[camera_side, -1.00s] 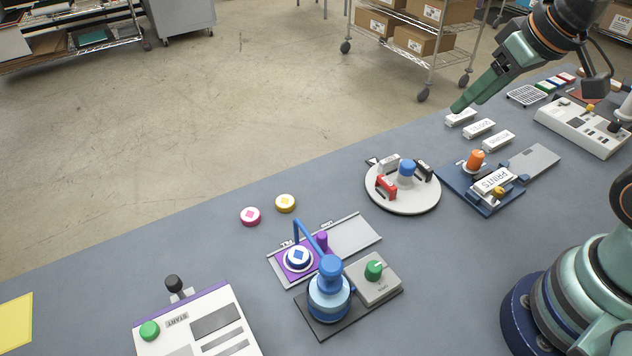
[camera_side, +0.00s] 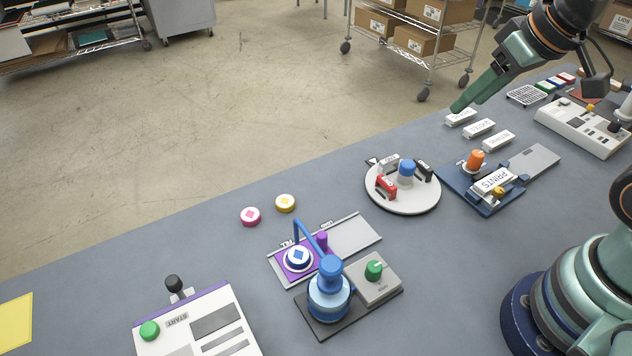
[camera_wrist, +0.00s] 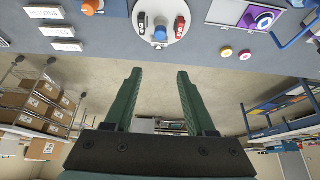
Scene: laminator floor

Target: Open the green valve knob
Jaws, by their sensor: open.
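The green valve knob (camera_side: 374,270) sits on a light grey box (camera_side: 385,287) at the front middle of the bench, right of a blue bottle-shaped device (camera_side: 329,294). A pale pointer marks the knob's top. My gripper (camera_side: 458,108) is raised at the upper right in the side view, far from the knob and holding nothing. In the wrist view my gripper (camera_wrist: 160,75) shows two green fingers spread apart with empty space between them. The knob is not visible in the wrist view.
A round white turntable (camera_side: 403,203) with red and black clips stands between my gripper and the knob. A blue fixture with an orange knob (camera_side: 476,159) is beside it. Pink (camera_side: 250,217) and yellow (camera_side: 285,203) discs lie left. A white START panel (camera_side: 205,325) is at front left.

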